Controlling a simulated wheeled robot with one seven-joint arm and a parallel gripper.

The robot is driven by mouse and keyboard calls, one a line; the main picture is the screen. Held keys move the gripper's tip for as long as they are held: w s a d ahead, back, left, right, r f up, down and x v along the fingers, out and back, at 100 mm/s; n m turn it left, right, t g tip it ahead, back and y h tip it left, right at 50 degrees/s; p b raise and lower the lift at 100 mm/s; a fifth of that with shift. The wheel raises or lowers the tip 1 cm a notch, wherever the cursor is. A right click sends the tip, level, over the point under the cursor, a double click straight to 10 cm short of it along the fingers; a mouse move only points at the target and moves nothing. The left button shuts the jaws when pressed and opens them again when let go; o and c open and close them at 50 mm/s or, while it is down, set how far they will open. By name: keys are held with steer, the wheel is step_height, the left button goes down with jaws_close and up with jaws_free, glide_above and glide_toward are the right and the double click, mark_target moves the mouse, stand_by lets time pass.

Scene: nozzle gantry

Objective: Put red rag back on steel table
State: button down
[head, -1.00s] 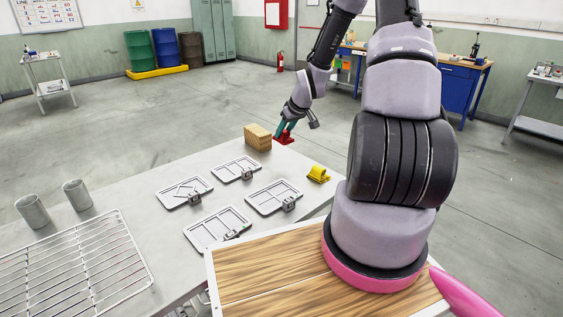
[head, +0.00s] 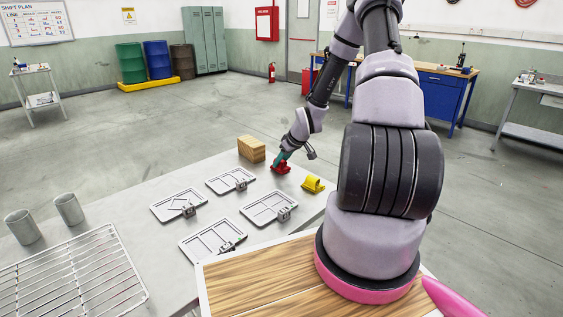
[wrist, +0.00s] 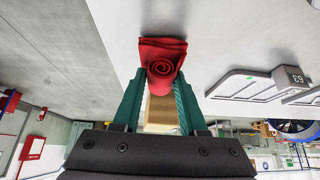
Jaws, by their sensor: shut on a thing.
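The red rag (head: 279,168) is a rolled cloth at the far right part of the steel table (head: 150,240). In the wrist view the rag (wrist: 163,60) shows its spiral end between the tips of my green fingers. My gripper (head: 281,160) is shut on the rag from above; in the wrist view its fingers (wrist: 160,88) press on both sides of the roll. The rag looks to be at or just above the table top; I cannot tell whether it touches.
A tan block (head: 251,149) stands just left of the rag and a yellow rolled cloth (head: 313,184) lies to its right. Several grey framed plates (head: 230,180), a wire rack (head: 75,270) and two metal cups (head: 69,208) are on the table. Bare table lies between the cups and plates.

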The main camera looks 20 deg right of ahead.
steer(key=shift+f, duration=0.2)
steer(key=shift+c, duration=2.2)
jaws_free()
